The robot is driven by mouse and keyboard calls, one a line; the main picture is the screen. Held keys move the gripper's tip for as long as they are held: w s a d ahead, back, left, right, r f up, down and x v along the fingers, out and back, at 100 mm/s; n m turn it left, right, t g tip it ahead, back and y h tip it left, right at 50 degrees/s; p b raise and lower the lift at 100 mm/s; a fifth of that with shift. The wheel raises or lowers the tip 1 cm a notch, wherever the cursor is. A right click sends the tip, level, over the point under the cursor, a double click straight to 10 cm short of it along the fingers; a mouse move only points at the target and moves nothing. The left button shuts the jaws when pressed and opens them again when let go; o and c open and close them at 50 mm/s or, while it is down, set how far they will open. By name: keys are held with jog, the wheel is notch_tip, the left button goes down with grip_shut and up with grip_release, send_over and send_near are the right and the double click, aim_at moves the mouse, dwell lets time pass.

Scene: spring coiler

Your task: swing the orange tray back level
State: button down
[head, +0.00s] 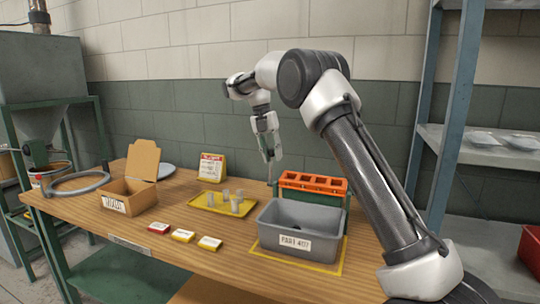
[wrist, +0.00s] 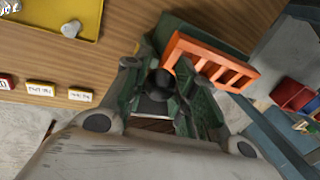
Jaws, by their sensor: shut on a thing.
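The orange tray (head: 313,184), a frame with several open slots, sits on a dark green stand behind the grey bin in the head view. Its slotted top shows, but I cannot tell its exact tilt. In the wrist view the orange tray (wrist: 205,62) lies just beyond and right of my fingers, slanting across the picture. My gripper (head: 270,157) points down at the tray's left end. In the wrist view my gripper (wrist: 165,75) is shut on a dark rounded knob (wrist: 161,80) beside the tray. The knob's link to the tray is hidden by my fingers.
A grey bin (head: 290,244) marked PART 407 stands close in front of the tray. A yellow tray (head: 208,206) with small grey cups, an open cardboard box (head: 116,202) and small labelled blocks lie to the left. A blue shelf post (head: 452,110) rises at the right.

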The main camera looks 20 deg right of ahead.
jog(key=shift+w+d+f, duration=0.35)
jog(key=shift+w+d, duration=0.25)
jog(key=shift+w, duration=0.25)
jog(key=c, duration=1.1)
grip_release()
jog(key=shift+w, duration=0.1)
jog(key=v, duration=0.7)
jog(key=shift+r, duration=0.2)
